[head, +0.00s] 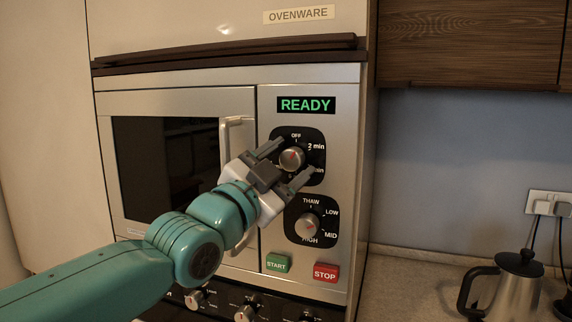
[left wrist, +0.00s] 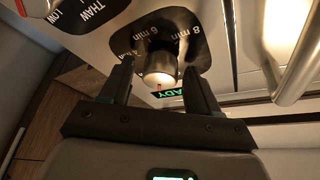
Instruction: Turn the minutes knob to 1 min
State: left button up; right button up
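The microwave (head: 180,88) fills the middle of the head view, and its display (head: 306,105) reads READY in green. The minutes knob (head: 291,159) is a silver dial with a red mark on a black plate; OFF and 2 min show, other labels are partly covered. My left gripper (head: 288,160) is open in front of it, one finger to the upper left and one to the lower right. In the left wrist view the minutes knob (left wrist: 159,68) sits beyond and between the two open fingers (left wrist: 157,88); contact cannot be told. My right gripper is out of view.
The power knob (head: 308,225) is just below, with THAW, LOW, MID and HIGH labels. Green START (head: 277,263) and red STOP (head: 325,272) buttons lie under it. The door handle (head: 229,150) stands out left of the gripper. A kettle (head: 512,285) is on the right counter.

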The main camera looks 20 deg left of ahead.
pick_arm(q)
jog(key=shift+s+r, duration=0.1)
jog(key=shift+s, duration=0.05)
jog(key=shift+a+f, duration=0.1)
jog(key=shift+f, duration=0.1)
jog(key=b+v, duration=0.4)
jog(key=v, duration=1.2)
jog(key=shift+r, duration=0.15)
jog(key=shift+s, duration=0.25)
